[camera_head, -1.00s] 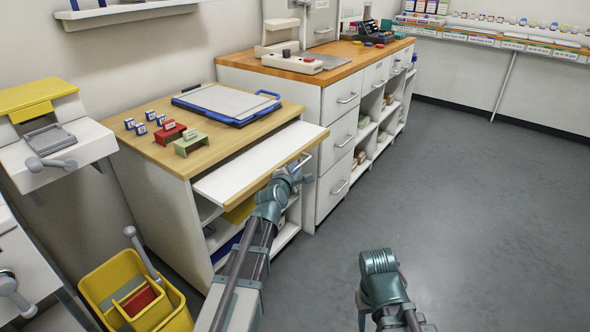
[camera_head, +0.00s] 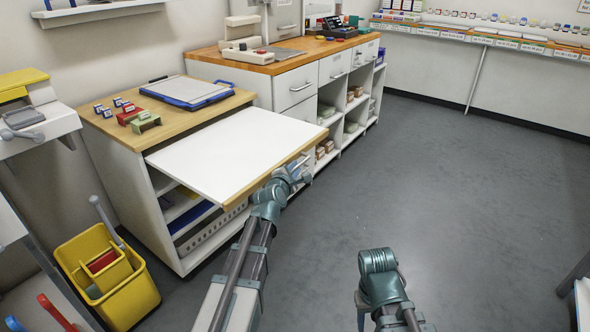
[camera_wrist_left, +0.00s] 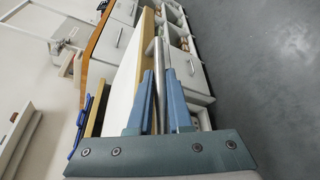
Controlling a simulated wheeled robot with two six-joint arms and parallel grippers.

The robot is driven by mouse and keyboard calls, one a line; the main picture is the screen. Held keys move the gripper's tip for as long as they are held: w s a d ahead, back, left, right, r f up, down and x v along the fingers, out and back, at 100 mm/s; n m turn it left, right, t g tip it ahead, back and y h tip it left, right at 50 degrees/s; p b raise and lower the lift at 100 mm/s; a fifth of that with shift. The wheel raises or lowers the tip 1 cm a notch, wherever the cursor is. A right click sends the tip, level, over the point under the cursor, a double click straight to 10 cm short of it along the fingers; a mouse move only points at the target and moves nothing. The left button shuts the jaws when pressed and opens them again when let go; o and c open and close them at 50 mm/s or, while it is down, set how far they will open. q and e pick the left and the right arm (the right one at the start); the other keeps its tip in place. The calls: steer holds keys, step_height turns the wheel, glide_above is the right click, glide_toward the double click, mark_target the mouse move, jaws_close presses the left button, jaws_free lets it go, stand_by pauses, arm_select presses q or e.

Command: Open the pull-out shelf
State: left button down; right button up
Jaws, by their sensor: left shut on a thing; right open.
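The pull-out shelf (camera_head: 232,147) is a white board with a wooden front edge, slid well out from under the wooden top of a low cabinet (camera_head: 130,187). A metal bar handle runs along its front edge; the handle (camera_wrist_left: 161,75) shows between the fingers in the left wrist view. My left gripper (camera_head: 303,172) is at the right end of the shelf's front edge, shut on the handle; it also shows in the left wrist view (camera_wrist_left: 160,100). My right arm (camera_head: 380,275) is at the lower middle, over the floor; its fingertips are hidden.
A blue-framed board (camera_head: 188,90) and small red and green holders lie on the cabinet top. A yellow bucket (camera_head: 125,300) stands at lower left. A longer counter with drawers (camera_head: 295,88) adjoins at the back. The grey floor to the right is clear.

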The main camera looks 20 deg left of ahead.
arm_select(q)
steer(key=c, duration=0.8)
jaws_free()
steer(key=shift+c, duration=0.2)
steer(key=shift+s, duration=0.1)
